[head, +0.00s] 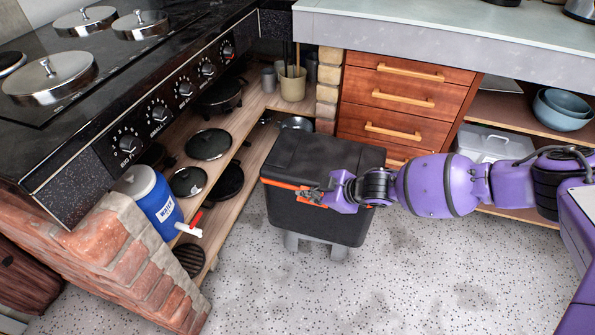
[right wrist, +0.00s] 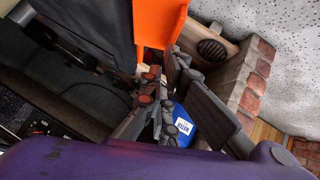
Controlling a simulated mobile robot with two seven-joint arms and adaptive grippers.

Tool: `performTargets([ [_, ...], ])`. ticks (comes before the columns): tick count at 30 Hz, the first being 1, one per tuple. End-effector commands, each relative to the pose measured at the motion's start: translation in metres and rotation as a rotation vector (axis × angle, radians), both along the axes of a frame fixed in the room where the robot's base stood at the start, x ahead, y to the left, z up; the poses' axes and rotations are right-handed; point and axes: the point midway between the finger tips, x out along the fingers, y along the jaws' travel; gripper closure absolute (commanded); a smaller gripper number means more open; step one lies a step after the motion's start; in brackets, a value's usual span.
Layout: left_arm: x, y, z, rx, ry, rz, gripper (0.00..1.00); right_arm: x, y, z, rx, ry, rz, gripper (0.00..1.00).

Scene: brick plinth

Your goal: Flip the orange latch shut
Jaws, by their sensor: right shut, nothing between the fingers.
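A black lidded box (head: 325,155) stands on grey legs on the floor, its lid down. The orange latch (head: 284,184) runs along the box's front upper edge; my gripper covers part of it. In the right wrist view the latch (right wrist: 160,22) is a broad orange plate just beyond the fingers. My right gripper (head: 314,195) is shut and empty, at the front edge of the box, close against the latch. Its dark fingers (right wrist: 172,95) also show in the right wrist view. I cannot tell whether they touch the latch. My left gripper is not in view.
Wooden drawers (head: 405,95) stand behind the box. The speckled floor in front is clear.

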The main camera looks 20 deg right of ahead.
Motion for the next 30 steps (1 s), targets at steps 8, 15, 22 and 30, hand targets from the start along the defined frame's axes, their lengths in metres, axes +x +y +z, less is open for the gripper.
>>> performTargets([
  [8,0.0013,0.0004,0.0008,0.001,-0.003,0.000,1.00,0.0010,-0.0007,-0.0019,0.000,-0.001,-0.001,1.00],
  [15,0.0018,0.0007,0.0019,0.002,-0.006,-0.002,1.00,-0.0001,-0.0003,-0.0027,-0.003,-0.004,-0.001,1.00],
  [22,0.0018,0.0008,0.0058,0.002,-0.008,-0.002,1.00,-0.0018,0.0005,-0.0047,-0.021,-0.033,-0.001,1.00],
  [30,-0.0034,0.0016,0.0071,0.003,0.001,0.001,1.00,-0.0033,0.0012,-0.0072,-0.036,-0.053,-0.001,1.00],
])
